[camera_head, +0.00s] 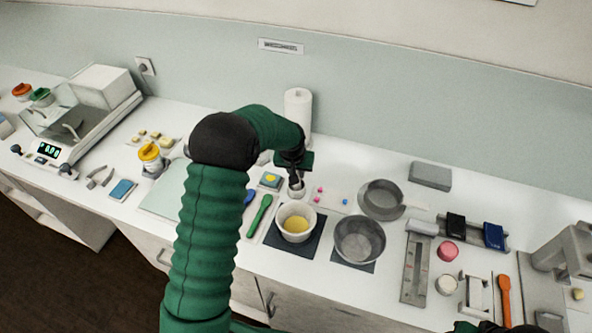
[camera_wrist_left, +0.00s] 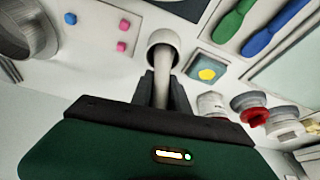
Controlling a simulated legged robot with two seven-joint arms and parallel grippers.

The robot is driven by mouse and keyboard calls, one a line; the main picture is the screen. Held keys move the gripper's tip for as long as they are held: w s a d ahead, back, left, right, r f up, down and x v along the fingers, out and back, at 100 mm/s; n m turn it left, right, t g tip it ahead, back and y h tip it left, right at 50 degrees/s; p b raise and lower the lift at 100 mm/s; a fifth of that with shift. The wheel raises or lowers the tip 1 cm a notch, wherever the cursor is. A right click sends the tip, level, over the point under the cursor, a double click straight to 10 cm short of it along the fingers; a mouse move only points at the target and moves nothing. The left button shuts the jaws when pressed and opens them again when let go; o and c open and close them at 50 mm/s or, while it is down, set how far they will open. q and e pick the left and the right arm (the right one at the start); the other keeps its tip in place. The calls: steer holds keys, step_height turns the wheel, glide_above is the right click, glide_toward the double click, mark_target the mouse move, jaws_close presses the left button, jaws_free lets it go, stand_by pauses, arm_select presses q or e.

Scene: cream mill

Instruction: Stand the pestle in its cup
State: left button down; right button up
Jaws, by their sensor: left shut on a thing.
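The pestle (camera_wrist_left: 163,88) is a pale rod held between the dark fingers of my left gripper (camera_wrist_left: 163,98). Its far end reaches into the mouth of a small white cup (camera_wrist_left: 153,38). I cannot tell whether it touches the cup's bottom. In the head view my left gripper (camera_head: 296,178) points down directly over the cup (camera_head: 297,191), and the pestle is mostly hidden there. Dark green and black parts of my right arm (camera_head: 490,327) show at the bottom right edge; its finger opening cannot be made out.
A white bowl with yellow content (camera_head: 296,223) and a grey bowl (camera_head: 359,240) stand in front of the cup. Pink and blue cubes (camera_head: 345,202) lie to its right, near a grey pan (camera_head: 382,198). A green spatula (camera_head: 260,214) lies left. A paper roll (camera_head: 298,108) stands behind.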

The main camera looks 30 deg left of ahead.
arm_select(q)
steer(key=c, duration=1.3)
jaws_free()
steer(key=shift+w+a+f, duration=0.1)
steer(key=shift+w+a, duration=0.05)
steer(key=shift+a, duration=0.1)
steer(key=shift+c, duration=0.2)
steer(key=shift+o, duration=0.4)
steer(key=shift+s+d+r, duration=0.2)
steer(key=shift+d+r, duration=0.3)
steer(key=shift+d, duration=0.15)
steer(key=shift+r, duration=0.35)
steer(key=s+d+b+v, duration=0.1)
steer(key=v, duration=1)
steer(key=s+d+f+m, duration=0.2)
steer(key=s+d+f, duration=0.2)
steer(key=s, duration=0.6)
steer(key=s+d+f+m+g+h, duration=0.1)
steer(key=s+d+f+m, duration=0.1)
steer(key=s+d, duration=0.7)
steer(key=shift+s+d+f, duration=0.35)
steer(key=shift+f, duration=0.55)
